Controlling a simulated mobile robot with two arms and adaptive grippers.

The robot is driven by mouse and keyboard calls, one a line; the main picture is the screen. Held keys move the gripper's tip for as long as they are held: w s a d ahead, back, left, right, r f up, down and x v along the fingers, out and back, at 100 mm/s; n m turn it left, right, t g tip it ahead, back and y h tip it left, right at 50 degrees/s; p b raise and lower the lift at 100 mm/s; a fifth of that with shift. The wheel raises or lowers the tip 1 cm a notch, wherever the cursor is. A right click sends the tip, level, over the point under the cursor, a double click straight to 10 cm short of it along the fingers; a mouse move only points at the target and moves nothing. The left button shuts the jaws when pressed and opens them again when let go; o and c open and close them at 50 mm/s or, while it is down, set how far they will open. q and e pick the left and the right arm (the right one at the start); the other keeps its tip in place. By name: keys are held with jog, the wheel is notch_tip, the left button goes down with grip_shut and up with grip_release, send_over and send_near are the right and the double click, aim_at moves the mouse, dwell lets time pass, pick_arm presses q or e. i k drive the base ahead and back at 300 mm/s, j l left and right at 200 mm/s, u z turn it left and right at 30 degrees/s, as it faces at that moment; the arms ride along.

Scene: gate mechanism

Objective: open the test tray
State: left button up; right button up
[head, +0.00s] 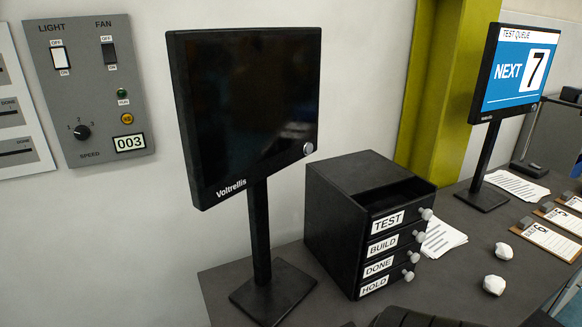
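The test tray (388,222) is the top tray of a black stacked tray unit (332,220) on the desk, right of the large monitor's stand. Its front has a white TEST label and a pale round knob (426,214) at the right end. The front lines up with the BUILD (383,246), DONE (379,267) and HOLD (373,286) fronts below. Behind the TEST front, the unit's top has a dark opening, and no contents show there. Neither gripper can be made out.
A dark monitor (250,110) stands left of the unit. A NEXT 7 screen (515,72) stands at the right. Papers (441,238), two white crumpled lumps (494,284) and clipboards (546,235) lie on the desk. A dark shape at the bottom edge is unclear. A control panel (95,90) hangs at left.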

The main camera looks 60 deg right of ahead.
aim_at(390, 209)
jog(key=k+j+z, duration=0.1)
jog(key=z, duration=2.4)
